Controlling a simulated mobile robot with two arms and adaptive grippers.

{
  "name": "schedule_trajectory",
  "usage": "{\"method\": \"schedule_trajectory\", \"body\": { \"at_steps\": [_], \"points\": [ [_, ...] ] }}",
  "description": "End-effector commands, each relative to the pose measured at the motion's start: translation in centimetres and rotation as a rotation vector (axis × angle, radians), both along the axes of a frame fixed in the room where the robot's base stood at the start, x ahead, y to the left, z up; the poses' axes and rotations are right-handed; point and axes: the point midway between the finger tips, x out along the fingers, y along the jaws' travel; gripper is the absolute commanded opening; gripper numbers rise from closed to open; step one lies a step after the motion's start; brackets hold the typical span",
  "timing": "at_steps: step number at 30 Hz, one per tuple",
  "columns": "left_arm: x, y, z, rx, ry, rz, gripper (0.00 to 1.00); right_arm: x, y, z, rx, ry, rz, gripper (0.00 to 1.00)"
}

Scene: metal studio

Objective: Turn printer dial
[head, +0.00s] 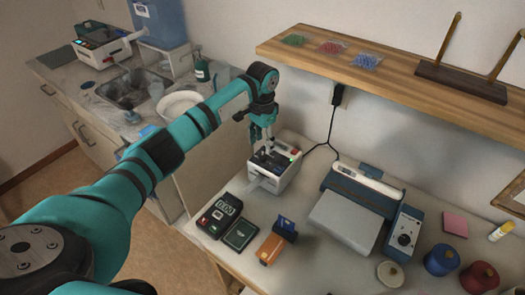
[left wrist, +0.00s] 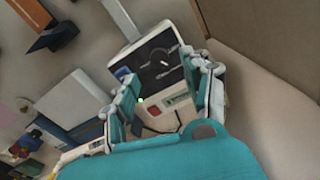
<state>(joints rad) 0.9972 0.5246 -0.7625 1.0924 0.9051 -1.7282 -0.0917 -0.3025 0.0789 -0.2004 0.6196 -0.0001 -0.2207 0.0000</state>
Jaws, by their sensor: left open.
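A small white machine (head: 289,177) with a black top panel, probably the printer, stands at the table's back left. In the left wrist view the machine (left wrist: 178,28) shows a black panel with a pale curved mark and a small part that may be the dial (left wrist: 162,63). My left gripper (head: 264,142) points down over the machine. Its fingers (left wrist: 160,72) are apart, one on each side of the panel, with nothing clearly held. Contact cannot be told. My right gripper is not in view.
A blue-grey machine (head: 359,192) with a knob (head: 404,240) stands to the right. A meter (head: 219,215), a dark box (head: 240,234) and an orange block (head: 271,249) lie in front. A wooden shelf (head: 400,82) overhangs the table's back. Spools stand at right.

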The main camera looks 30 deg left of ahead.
Motion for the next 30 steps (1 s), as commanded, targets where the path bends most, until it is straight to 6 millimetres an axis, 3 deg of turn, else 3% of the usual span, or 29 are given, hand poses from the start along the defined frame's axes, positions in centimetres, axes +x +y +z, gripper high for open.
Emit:
{"method": "schedule_trajectory", "body": {
  "at_steps": [3,9,16,21,30],
  "points": [
    [-0.1,0.0,-2.2,0.000,0.003,-0.001,0.49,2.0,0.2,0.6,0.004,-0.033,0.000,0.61],
    [0.0,0.0,-4.7,0.001,0.002,0.000,0.49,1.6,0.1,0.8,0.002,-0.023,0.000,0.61],
    [0.0,0.0,-5.6,0.000,0.000,-0.001,0.49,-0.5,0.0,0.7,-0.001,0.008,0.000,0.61],
    [0.0,0.0,-5.6,0.001,0.000,-0.001,0.49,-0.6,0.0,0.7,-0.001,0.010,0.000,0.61],
    [0.0,0.0,-5.5,0.001,0.000,-0.001,0.10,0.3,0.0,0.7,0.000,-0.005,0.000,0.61]
  ]
}}
